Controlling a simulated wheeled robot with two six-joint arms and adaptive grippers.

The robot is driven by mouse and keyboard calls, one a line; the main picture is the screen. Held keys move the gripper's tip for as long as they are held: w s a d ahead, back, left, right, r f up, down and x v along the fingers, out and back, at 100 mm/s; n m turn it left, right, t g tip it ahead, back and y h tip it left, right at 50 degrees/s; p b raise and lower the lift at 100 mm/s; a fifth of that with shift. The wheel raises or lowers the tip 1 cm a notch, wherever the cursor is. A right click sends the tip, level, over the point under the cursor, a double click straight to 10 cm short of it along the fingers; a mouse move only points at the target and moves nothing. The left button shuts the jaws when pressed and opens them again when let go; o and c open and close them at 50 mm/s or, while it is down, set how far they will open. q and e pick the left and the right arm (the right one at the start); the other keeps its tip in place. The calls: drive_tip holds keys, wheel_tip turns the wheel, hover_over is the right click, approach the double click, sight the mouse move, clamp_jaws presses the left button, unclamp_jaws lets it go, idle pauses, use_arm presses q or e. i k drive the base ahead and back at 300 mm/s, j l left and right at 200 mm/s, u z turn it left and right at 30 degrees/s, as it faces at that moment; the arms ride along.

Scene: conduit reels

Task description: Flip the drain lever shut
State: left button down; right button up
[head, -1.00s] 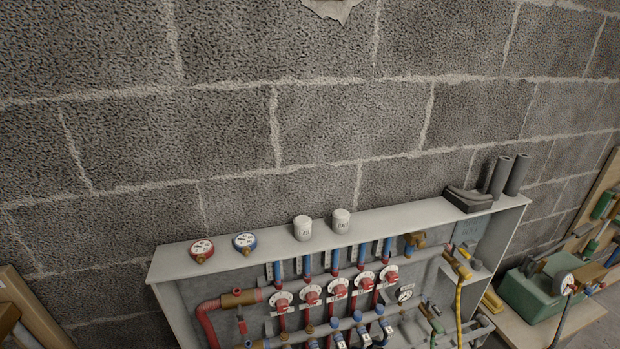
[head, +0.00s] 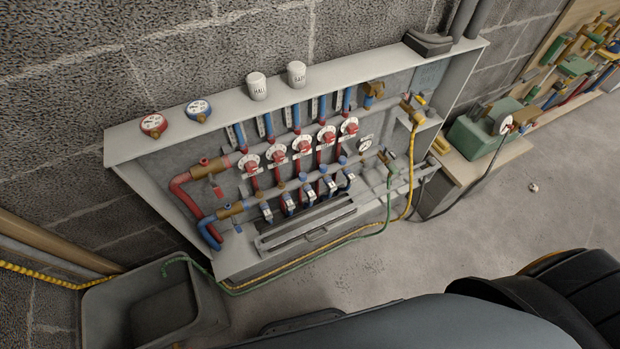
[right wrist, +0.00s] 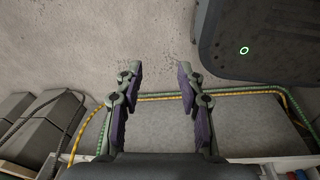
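A manifold cabinet (head: 232,268) stands against the block wall in the head view. At its right end a small valve with a green handle (head: 386,157) joins a green hose (head: 388,195). I cannot tell for certain that this is the drain lever or which way it is turned. Above it, a brass valve with a yellow handle (head: 416,99) joins a yellow hose (head: 411,160). My right gripper (right wrist: 158,84) is open and empty in the right wrist view, over the floor near the hoses. My left gripper is in no view.
The green hose runs to a grey tub (head: 205,312) at lower left. A green toolbox (head: 480,135) with a gauge sits on a bench at right. Two white caps (head: 257,86) and two round gauges (head: 154,124) stand on the cabinet top.

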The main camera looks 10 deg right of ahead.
sight(393, 155)
drive_tip(key=i+l+z, duration=0.2)
drive_tip(key=l, duration=0.3)
drive_tip(key=i+l+z, duration=0.2)
drive_tip(key=l, duration=0.3)
drive_tip(key=i+l+z, duration=0.15)
drive_tip(key=i+l, duration=0.15)
drive_tip(key=l, duration=0.1)
